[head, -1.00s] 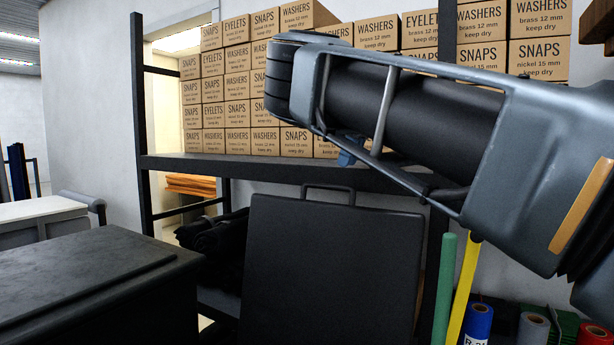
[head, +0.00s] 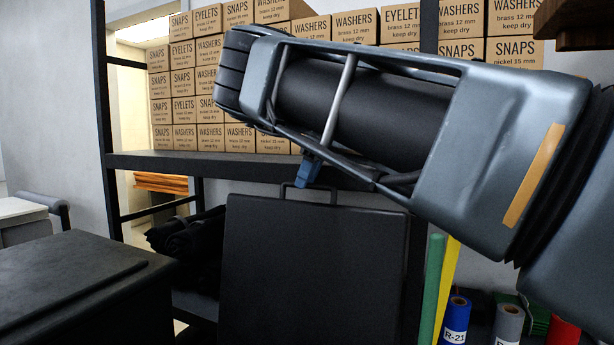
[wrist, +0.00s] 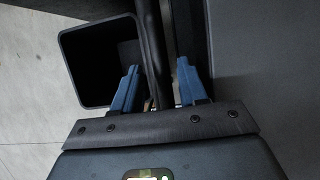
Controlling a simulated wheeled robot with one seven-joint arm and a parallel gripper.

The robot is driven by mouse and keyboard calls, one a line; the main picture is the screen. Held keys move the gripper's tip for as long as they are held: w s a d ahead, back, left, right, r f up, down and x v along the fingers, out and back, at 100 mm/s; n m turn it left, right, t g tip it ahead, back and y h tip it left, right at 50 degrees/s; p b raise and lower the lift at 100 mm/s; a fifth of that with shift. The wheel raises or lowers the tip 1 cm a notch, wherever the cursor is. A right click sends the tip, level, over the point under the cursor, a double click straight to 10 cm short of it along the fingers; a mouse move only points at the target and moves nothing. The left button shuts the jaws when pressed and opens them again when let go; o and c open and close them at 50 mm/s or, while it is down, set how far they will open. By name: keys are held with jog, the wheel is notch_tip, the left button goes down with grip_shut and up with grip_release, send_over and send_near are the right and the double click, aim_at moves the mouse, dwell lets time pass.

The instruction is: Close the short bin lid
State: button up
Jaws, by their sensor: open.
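A black upright panel with a loop handle on its top edge, which looks like the raised lid (head: 310,265), stands in the middle of the head view. My gripper comes in from the right; one blue finger (head: 309,170) shows just above the handle. In the wrist view my gripper (wrist: 158,85) is open, its blue fingers apart with a dark upright edge between them. I cannot tell whether they touch it. A black open-topped bin (wrist: 68,60) lies left of that edge in the wrist view. The panel's lower end is out of view.
A black box with a flat top (head: 75,285) stands at the front left. Behind is a dark shelf (head: 230,168) with stacked cartons (head: 210,105). Green (head: 432,285) and yellow poles and several coloured rolls stand at the lower right.

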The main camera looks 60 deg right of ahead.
jog(key=shift+c, duration=0.3)
grip_shut()
dwell(0.4)
